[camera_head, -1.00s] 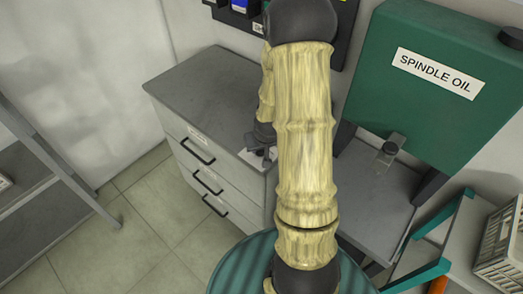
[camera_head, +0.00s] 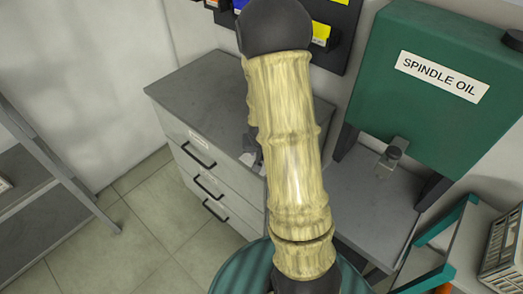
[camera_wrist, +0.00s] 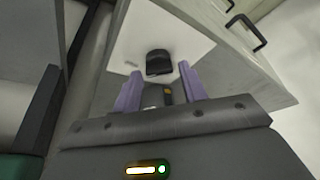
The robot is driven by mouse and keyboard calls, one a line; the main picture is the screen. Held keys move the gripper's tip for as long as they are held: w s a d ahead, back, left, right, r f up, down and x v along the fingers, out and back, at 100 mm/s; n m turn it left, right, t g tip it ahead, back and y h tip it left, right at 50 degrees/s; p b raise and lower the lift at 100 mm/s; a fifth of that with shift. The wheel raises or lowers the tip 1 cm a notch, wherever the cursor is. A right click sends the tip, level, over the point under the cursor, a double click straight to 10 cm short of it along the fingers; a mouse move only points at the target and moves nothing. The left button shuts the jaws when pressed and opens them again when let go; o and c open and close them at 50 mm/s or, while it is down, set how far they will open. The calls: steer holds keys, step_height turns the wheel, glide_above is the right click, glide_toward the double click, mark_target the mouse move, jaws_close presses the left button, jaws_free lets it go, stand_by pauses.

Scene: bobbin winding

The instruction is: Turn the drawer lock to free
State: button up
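The drawer cabinet (camera_head: 200,100) is grey-topped with pale drawers and stands left of my arm in the head view. In the wrist view a black lock knob (camera_wrist: 159,61) sits on a pale plate (camera_wrist: 195,42) on the cabinet. My gripper (camera_wrist: 160,72) has two purple fingers spread apart, with the knob ahead between their tips. I see no contact between the fingers and the knob. In the head view my arm hides most of the gripper and the lock.
Black drawer handles (camera_head: 199,154) face left in the head view, and one handle (camera_wrist: 247,32) shows close by in the wrist view. A green spindle oil tank (camera_head: 440,120) stands right. A grey shelf rack (camera_head: 45,180) is at left. Floor before the drawers is clear.

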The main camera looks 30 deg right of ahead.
steer(key=shift+o, duration=0.6)
steer(key=shift+s+r, duration=0.1)
steer(key=p+v, duration=0.3)
steer(key=v, duration=1.4)
steer(key=shift+p, duration=0.35)
steer(key=shift+r, duration=0.1)
steer(key=s+a+n+g+y, duration=0.1)
steer(key=s+a+n, duration=0.4)
steer(key=a, duration=0.6)
steer(key=shift+s+f+g+y, duration=0.2)
steer(key=shift+s+g+y, duration=0.15)
steer(key=shift+y, duration=0.15)
